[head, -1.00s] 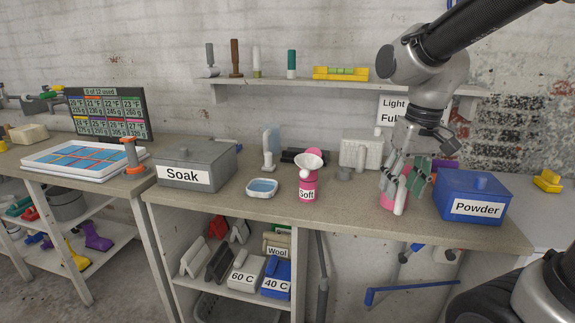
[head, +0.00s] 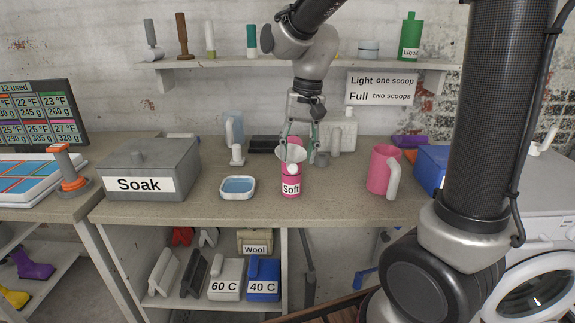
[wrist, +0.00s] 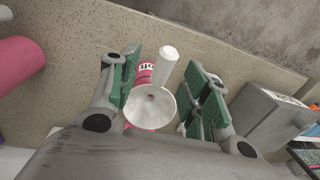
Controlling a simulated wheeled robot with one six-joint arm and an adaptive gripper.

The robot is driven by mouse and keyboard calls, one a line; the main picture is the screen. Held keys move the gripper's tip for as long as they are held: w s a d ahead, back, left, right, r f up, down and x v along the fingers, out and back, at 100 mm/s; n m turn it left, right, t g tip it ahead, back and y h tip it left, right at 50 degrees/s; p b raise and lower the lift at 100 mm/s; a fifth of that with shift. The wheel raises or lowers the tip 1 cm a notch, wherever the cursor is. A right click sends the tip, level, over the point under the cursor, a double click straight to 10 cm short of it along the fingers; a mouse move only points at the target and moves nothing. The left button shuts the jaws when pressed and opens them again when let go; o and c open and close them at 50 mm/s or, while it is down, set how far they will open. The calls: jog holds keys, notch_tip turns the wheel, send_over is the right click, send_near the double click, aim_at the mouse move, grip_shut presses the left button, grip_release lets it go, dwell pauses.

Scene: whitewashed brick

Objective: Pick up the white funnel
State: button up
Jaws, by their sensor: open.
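The white funnel (head: 283,158) sits mouth up in the top of a pink bottle labelled "Soft" (head: 291,187) on the bench. In the wrist view the funnel (wrist: 150,106) shows its round mouth, with a white rounded post (wrist: 166,65) beside it. The pink bottle (wrist: 144,74) shows partly behind it. My gripper (head: 300,138) points down at the funnel, open. In the wrist view its green-padded fingers (wrist: 163,84) stand on either side of the funnel, with gaps showing. Whether either finger touches it cannot be told.
A blue-filled dish (head: 238,187) and the grey "Soak" box (head: 148,170) stand left of the bottle. A grey cup (head: 322,159) and a white jug (head: 347,133) are close behind right. A pink mug (head: 382,168) stands farther right. The bench front is clear.

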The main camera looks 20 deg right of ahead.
aim_at(293, 163)
jog(key=f, duration=0.3)
jog(key=a+f, duration=0.1)
jog(key=f, duration=0.1)
jog(key=shift+w+f, duration=0.15)
jog(key=shift+w, duration=0.2)
grip_shut()
